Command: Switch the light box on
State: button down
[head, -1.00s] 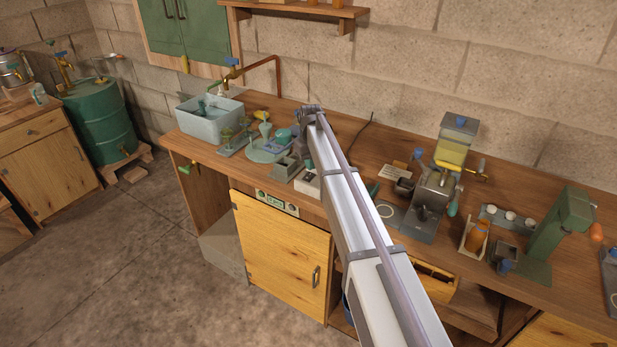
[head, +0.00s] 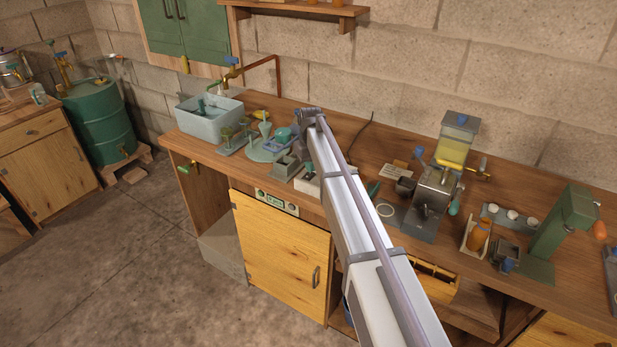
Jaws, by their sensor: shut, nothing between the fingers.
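A small pale box (head: 308,184) sits at the front edge of the bench, beside my arm; it looks like the light box. A small dark part shows on its top, but I cannot tell whether it is a switch or a fingertip of mine. I cannot tell whether the box is lit. My gripper (head: 303,151) is at the end of my arm, low over the bench just behind the box. It is shut and empty; its fingertips are small and partly hidden by my arm, so contact with the box is unclear.
To the right stands a grey press-like device with a yellow vessel (head: 452,152). A small control panel (head: 277,202) is on the bench front.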

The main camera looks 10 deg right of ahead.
jog(key=shift+f+b, duration=0.5)
jog(key=shift+f, duration=0.05)
notch_tip(320, 180, up, 7)
jog(key=p, duration=0.7)
jog(key=shift+r, duration=0.15)
jog(key=s+m, duration=0.3)
jog(key=s, duration=3.5)
jog(key=shift+s+m, duration=0.2)
jog(key=shift+m, duration=0.1)
